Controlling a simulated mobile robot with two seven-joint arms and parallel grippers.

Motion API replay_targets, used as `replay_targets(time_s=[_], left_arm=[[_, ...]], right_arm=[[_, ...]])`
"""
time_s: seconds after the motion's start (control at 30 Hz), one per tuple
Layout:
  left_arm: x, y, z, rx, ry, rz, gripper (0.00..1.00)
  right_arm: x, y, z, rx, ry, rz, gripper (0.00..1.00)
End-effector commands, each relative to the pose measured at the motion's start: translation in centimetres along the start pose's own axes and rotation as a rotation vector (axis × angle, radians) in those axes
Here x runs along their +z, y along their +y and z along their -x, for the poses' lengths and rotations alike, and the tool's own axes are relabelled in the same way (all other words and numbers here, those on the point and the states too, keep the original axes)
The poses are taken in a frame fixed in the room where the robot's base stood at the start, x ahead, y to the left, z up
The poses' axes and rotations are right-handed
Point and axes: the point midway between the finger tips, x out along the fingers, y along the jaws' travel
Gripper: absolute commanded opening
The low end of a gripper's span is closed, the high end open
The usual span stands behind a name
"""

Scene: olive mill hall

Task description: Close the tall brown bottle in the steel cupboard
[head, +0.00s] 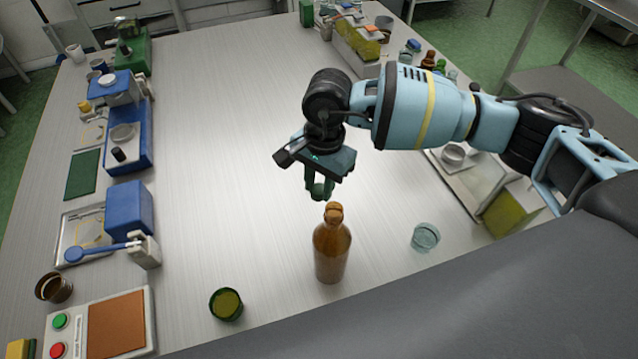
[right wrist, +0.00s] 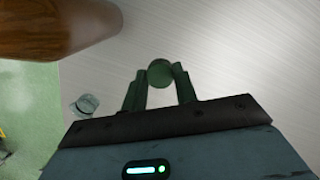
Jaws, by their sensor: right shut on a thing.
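A tall brown bottle (head: 332,252) stands upright on the table, near its front edge in the head view. It also shows large at the upper left of the right wrist view (right wrist: 55,28). My right gripper (head: 320,190) is above and just behind the bottle's neck, apart from it. In the right wrist view the gripper (right wrist: 160,80) is shut on a small round dark green piece (right wrist: 160,71), which looks like a cap or stopper. The bottle stands on the open table; I cannot make out a steel cupboard around it. My left gripper is not in view.
A green-rimmed cup (head: 226,304) stands left of the bottle, a clear glass (head: 425,237) right of it. Blue devices (head: 128,212) and a button panel (head: 100,325) line the left side. A tray (head: 470,185) lies at the right. The table's middle is clear.

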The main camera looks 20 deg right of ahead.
Motion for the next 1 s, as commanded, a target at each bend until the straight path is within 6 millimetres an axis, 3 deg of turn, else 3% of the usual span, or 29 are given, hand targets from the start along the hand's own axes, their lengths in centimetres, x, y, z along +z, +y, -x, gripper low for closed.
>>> replay_targets(time_s=[0.17,0.27,0.7,1.0], left_arm=[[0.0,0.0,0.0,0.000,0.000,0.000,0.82],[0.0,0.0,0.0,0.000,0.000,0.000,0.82],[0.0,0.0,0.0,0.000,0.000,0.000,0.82],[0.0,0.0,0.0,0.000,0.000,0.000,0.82]], right_arm=[[-0.1,0.3,0.2,0.002,0.002,0.026,0.08],[-0.3,1.6,0.8,0.011,0.006,0.119,0.08],[-0.6,10.9,4.8,0.099,0.006,0.837,0.08],[-0.5,12.2,5.3,0.115,0.000,0.944,0.08]])
